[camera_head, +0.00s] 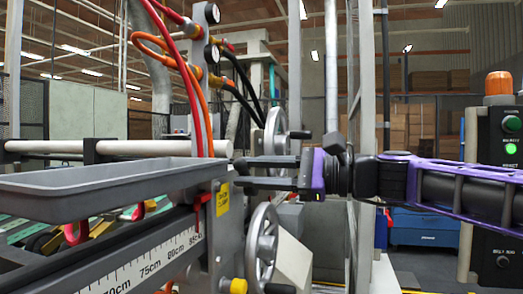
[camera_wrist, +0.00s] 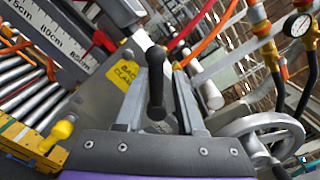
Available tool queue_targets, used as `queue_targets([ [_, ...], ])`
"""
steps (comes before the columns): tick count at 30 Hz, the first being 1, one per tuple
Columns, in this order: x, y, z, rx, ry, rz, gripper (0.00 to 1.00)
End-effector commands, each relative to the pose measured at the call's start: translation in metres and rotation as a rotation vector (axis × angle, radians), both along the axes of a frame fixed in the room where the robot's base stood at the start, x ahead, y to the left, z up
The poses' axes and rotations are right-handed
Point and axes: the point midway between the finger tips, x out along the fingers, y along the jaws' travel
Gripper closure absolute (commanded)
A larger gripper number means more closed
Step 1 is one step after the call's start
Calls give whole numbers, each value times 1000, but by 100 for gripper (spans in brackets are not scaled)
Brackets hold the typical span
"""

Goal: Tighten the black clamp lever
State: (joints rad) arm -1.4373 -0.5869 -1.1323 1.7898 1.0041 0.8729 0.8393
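The black clamp lever (camera_wrist: 155,75) shows in the wrist view as a dark rounded handle beside the yellow clamp label (camera_wrist: 125,71). My gripper (camera_wrist: 160,95) is open, with one grey finger on each side of the lever. Gaps show between the lever and the fingers, so they do not appear closed on it. In the head view my gripper (camera_head: 240,172) reaches in from the right, fingers pointing left, close to the machine's plate above the yellow label (camera_head: 223,198). The lever cannot be told apart from the dark fingers there.
A grey tray (camera_head: 110,183) lies left of my gripper, above a centimetre scale (camera_head: 150,264). A handwheel (camera_head: 262,245) stands below, and another (camera_wrist: 262,135) is close to the right finger. Red and orange hoses (camera_head: 190,85) hang behind. A red lever (camera_head: 200,200) is nearby.

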Motion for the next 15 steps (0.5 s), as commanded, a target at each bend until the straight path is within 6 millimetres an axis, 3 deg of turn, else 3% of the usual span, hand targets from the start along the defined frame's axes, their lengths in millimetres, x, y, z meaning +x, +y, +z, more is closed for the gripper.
queue_targets([
  [15,12,-5,11,98,274,-4,66],
])
